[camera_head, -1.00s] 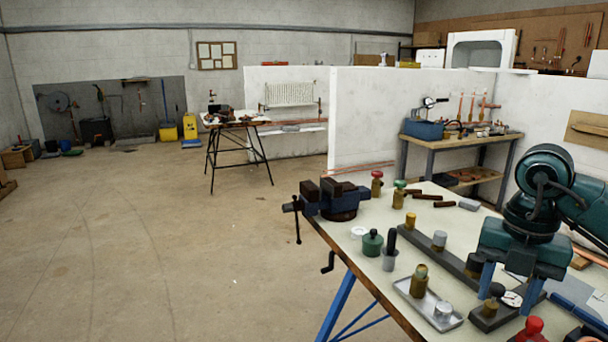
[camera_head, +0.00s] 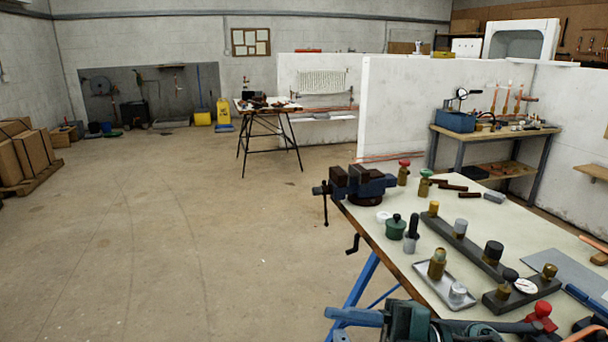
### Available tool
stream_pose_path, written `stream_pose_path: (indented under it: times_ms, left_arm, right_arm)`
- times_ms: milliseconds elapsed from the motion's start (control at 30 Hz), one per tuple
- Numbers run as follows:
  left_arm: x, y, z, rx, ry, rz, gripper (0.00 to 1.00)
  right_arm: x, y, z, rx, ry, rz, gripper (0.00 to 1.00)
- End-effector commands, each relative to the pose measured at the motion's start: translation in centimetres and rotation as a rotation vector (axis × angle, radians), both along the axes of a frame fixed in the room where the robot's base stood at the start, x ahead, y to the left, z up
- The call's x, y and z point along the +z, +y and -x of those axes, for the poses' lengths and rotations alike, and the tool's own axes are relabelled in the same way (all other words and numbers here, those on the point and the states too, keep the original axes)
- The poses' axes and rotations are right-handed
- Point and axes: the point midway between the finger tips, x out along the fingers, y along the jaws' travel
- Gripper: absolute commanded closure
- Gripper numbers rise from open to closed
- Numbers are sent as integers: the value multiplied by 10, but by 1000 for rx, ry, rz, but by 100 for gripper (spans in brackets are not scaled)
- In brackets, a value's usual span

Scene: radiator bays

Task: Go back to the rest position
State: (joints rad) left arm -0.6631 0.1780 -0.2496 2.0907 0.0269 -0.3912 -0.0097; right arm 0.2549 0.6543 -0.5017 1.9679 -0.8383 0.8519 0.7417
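My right gripper (camera_head: 340,326) is at the bottom edge of the head view, beside the near left edge of the workbench (camera_head: 395,262). Its blue fingers point left and stand apart, with nothing seen between them. The lower finger and much of the arm are cut off by the frame edge. My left gripper is not in view.
The bench holds a vise (camera_head: 358,184), a grey tray (camera_head: 446,290), a dark bar with fittings (camera_head: 462,246) and a red-capped fitting (camera_head: 541,317). A trestle table (camera_head: 266,108) and cardboard boxes (camera_head: 24,154) stand beyond. The floor at left is clear.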

Motion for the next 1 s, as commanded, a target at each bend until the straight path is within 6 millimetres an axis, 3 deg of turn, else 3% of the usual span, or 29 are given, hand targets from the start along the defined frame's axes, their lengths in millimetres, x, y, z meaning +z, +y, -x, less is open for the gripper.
stream_pose_path:
  times_ms: [67,133,267,400,500,600,767,1000]
  left_arm:
    - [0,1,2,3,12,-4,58]
    - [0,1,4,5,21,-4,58]
    - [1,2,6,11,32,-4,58]
    - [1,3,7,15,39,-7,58]
    - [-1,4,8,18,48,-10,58]
    - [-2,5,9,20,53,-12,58]
    - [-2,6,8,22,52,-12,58]
    - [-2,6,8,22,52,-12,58]
  right_arm:
    - [-2,-2,-13,-193,138,-194,56]
    - [-18,-14,-28,-388,272,-305,56]
    - [-84,-48,-37,-761,589,-383,56]
    - [-176,-77,-5,-1065,945,-305,56]
    - [-222,-85,29,-1176,1135,-222,56]
    - [-251,-88,58,-1234,1266,-151,56]
    - [-269,-88,80,-1262,1356,-99,56]
    - [-269,-88,80,-1262,1356,-99,56]
